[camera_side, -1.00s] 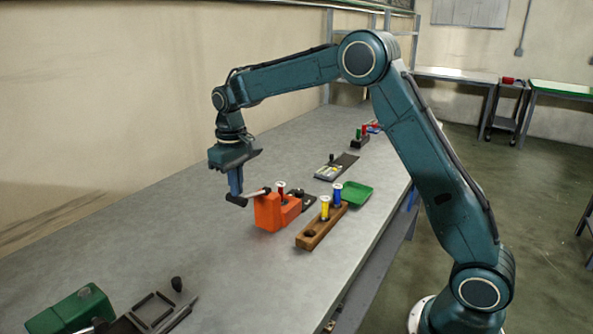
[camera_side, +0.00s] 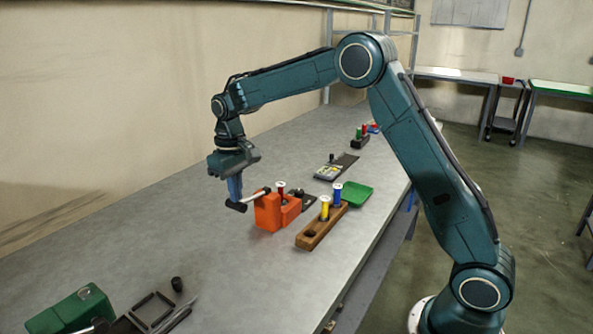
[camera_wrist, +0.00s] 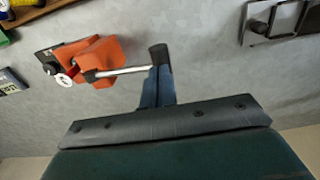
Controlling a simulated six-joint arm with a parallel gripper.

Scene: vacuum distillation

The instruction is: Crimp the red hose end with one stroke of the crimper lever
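The orange crimper (camera_side: 268,212) stands on the bench; it also shows in the wrist view (camera_wrist: 95,60). The red hose end (camera_side: 281,190), with a white top, stands upright in it; its white end shows in the wrist view (camera_wrist: 64,80). The crimper's pale lever (camera_side: 254,195) sticks out to the left in the side view and ends in a black grip (camera_wrist: 158,57). My gripper (camera_side: 235,197) points down, its blue fingers together, with the tips at the black grip and seemingly touching it from above. The exact contact is partly hidden.
A wooden rack (camera_side: 318,230) holds a yellow piece (camera_side: 324,208) and a blue piece (camera_side: 337,194) right of the crimper. A green tray (camera_side: 357,194) lies behind it. A green machine (camera_side: 72,310) and a dark frame (camera_side: 150,312) are at the front left. The bench between is clear.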

